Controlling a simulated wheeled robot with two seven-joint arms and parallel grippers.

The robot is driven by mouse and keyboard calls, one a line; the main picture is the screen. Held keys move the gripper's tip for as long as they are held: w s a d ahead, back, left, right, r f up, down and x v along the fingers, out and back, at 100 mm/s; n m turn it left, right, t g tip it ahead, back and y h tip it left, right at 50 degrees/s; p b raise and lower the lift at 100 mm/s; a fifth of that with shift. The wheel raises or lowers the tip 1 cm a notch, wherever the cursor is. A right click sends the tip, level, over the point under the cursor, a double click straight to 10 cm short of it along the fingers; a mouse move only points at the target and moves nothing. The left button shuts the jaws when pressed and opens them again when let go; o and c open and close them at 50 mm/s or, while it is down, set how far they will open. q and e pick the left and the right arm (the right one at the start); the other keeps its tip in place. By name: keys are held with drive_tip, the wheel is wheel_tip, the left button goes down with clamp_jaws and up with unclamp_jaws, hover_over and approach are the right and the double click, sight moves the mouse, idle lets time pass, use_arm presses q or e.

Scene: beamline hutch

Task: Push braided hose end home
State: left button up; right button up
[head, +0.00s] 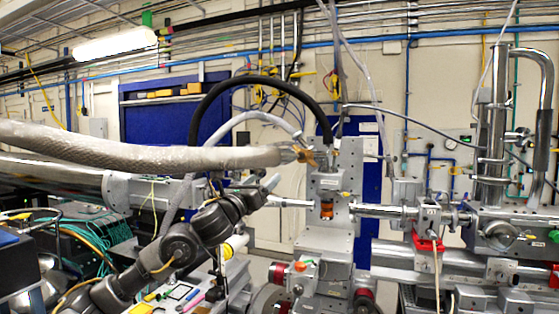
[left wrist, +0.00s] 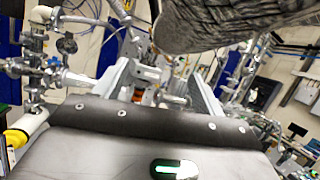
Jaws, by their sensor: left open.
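The braided hose (head: 170,155), thick and pale grey, enters from the left in the head view. Its end has a brass-coloured fitting (head: 306,154) close to a metal block (head: 330,182); I cannot tell whether it is seated. The hose (left wrist: 235,22) also crosses the upper right of the left wrist view, above the fingers. My left gripper (head: 268,191) is open, below and left of the hose end. In the left wrist view its fingers (left wrist: 165,88) stand apart, with no hose between them. My right gripper is not in view.
A black hose (head: 262,82) arches behind the braided hose. A metal tube and mounts (head: 385,211) run right from the block. Cables and dark equipment (head: 65,260) crowd the lower left. A cart top with pens and tools (head: 185,295) lies below my left arm.

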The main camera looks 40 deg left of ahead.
sight(273, 161)
use_arm(q)
drive_tip(key=shift+m, duration=0.6)
drive_tip(key=w+r+p, duration=0.4)
drive_tip(key=w, duration=0.1)
drive_tip(key=w+r+p, duration=0.2)
drive_tip(key=shift+w+a+r, duration=0.15)
drive_tip(key=shift+w, duration=0.2)
drive_tip(key=shift+w+t, duration=0.3)
drive_tip(key=shift+w, duration=0.15)
